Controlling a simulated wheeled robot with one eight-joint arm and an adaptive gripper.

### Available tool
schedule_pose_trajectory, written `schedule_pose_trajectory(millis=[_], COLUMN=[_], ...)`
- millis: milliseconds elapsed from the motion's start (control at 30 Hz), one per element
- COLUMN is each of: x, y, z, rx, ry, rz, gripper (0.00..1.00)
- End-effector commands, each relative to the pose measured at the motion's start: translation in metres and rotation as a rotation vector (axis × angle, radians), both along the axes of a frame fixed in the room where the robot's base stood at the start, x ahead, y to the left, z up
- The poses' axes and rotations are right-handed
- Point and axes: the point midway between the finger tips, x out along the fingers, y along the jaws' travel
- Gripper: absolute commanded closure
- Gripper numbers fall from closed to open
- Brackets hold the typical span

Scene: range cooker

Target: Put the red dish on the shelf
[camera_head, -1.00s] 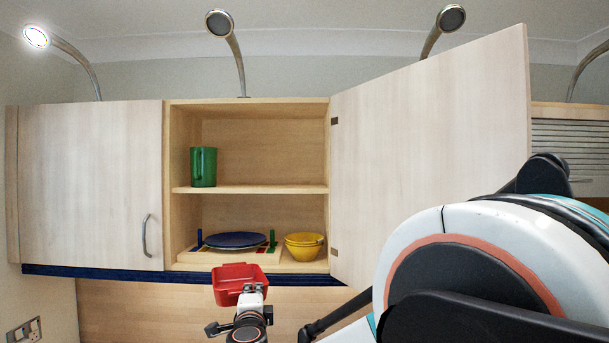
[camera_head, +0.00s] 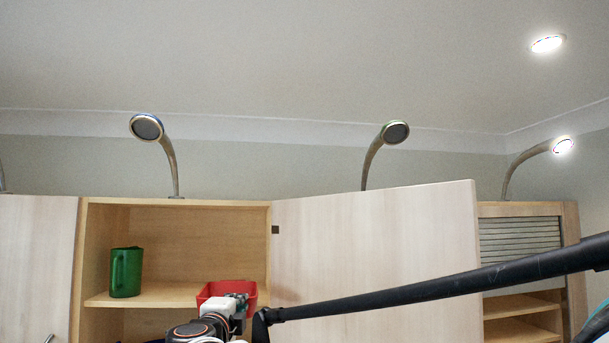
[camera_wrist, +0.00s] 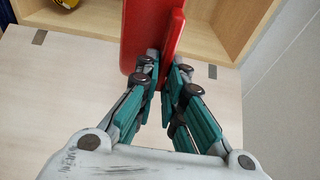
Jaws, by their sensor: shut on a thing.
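The red dish (camera_head: 208,290) is held up in front of the right part of the open cupboard, at about the height of the upper shelf (camera_head: 160,294). My gripper (camera_head: 238,298) is shut on the dish. In the wrist view my gripper (camera_wrist: 165,68) has its fingers on both sides of a red wall of the dish (camera_wrist: 143,30). The shelf has bare board between the green mug and the dish. I cannot tell how far the dish is from the shelf's front edge.
A green mug (camera_head: 126,272) stands on the upper shelf at the left. The open cupboard door (camera_head: 380,245) is at the right of the opening. A closed door (camera_head: 35,265) is at the left. A yellow thing (camera_wrist: 66,3) shows at the wrist view's top edge.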

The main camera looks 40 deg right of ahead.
Motion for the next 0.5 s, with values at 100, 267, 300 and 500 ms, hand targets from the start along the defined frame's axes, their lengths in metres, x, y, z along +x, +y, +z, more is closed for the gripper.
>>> schedule_pose_trajectory(millis=[100, 267, 300, 500], x=[-0.0028, -0.0028, -0.0028, -0.0012], y=[-0.0013, -0.0012, -0.0012, -0.0016], z=[0.0017, 0.0011, 0.001, 0.0006], rx=[-0.001, -0.001, -0.001, -0.002], ry=[-0.001, 0.0, 0.0, -0.002], rz=[-0.004, -0.003, -0.003, -0.003], gripper=[1.0, 1.0, 1.0, 1.0])
